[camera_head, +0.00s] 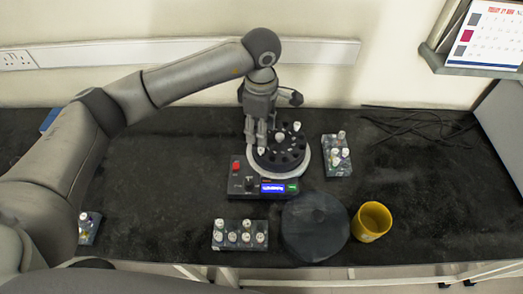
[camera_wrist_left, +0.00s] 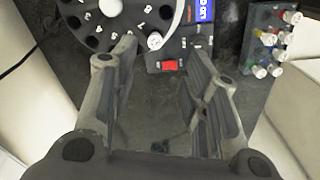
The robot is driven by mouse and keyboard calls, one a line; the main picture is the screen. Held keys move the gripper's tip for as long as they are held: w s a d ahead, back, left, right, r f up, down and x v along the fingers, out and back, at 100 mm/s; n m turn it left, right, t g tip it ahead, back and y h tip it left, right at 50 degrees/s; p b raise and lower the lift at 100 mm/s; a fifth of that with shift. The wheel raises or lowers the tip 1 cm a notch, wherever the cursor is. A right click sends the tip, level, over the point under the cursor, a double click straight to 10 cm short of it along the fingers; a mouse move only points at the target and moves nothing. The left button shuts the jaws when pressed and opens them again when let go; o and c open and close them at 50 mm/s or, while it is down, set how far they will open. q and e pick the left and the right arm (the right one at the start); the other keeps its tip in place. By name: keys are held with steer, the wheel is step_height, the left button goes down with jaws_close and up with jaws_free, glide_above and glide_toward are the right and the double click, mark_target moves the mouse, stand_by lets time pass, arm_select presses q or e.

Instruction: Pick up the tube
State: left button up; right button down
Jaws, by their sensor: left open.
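A white-capped tube (camera_head: 261,150) sits in the near-left edge of the black rotor (camera_head: 287,158) of a small centrifuge. The same tube (camera_wrist_left: 155,41) shows in the left wrist view between and just beyond my fingertips. My left gripper (camera_head: 257,138) is above the rotor's left side, pointing down. The tube's body is hidden in the rotor. My right gripper is not in view.
The centrifuge base has a red button (camera_head: 236,166) and a blue display (camera_head: 272,188). Tube racks stand in front (camera_head: 232,246), at the right (camera_head: 338,171) and at the far left (camera_head: 84,238). A round dark lid (camera_head: 315,228) and a yellow cup (camera_head: 372,221) are front right.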

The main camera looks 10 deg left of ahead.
mark_target(261, 148)
arm_select(q)
step_height(261, 148, down, 3)
steer(key=shift+f+p, duration=0.2)
steer(key=shift+p, duration=0.15)
steer(key=shift+w+f+p, duration=0.1)
steer(key=shift+f+p, duration=0.35)
steer(key=shift+f, duration=0.1)
steer(key=f, duration=0.1)
steer(key=f+p, duration=0.1)
steer(key=f, duration=0.1)
steer(key=shift+w+f+p, duration=0.2)
steer(key=shift+f+p, duration=0.05)
steer(key=shift+p, duration=0.05)
steer(key=shift+f, duration=0.45)
steer(key=shift+c, duration=0.2)
steer(key=c, duration=0.8)
steer(key=shift+o, duration=0.2)
